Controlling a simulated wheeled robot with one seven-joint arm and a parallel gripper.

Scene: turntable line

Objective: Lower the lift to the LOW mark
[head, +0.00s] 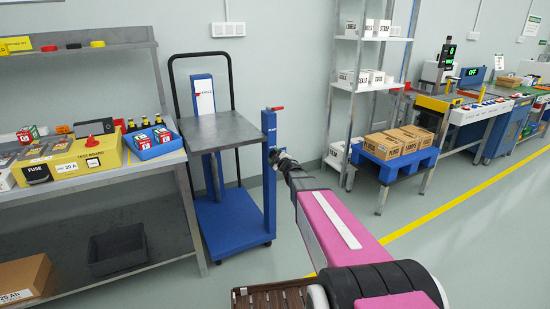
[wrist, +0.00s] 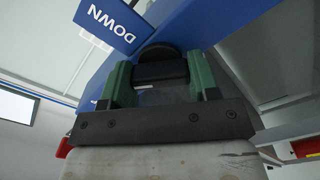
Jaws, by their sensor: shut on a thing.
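The lift (head: 235,218) is a blue wheeled cart with a grey platform (head: 222,131), a black push frame and a blue mast with a white label (head: 204,97). The platform stands at about the workbench top's height. A blue post (head: 269,165) with a red lever (head: 275,108) rises at its right. My gripper (head: 277,156) is at this post. In the wrist view, the green fingers of my gripper (wrist: 160,78) are shut on a black knob (wrist: 160,54) below a blue plate (wrist: 110,22) reading DOWN. No LOW mark is readable.
A workbench (head: 120,170) with a yellow test board (head: 70,163) and blue bin (head: 153,143) stands close at left. A white shelf rack (head: 365,85) and blue stand (head: 395,163) with cartons (head: 390,147) are at right.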

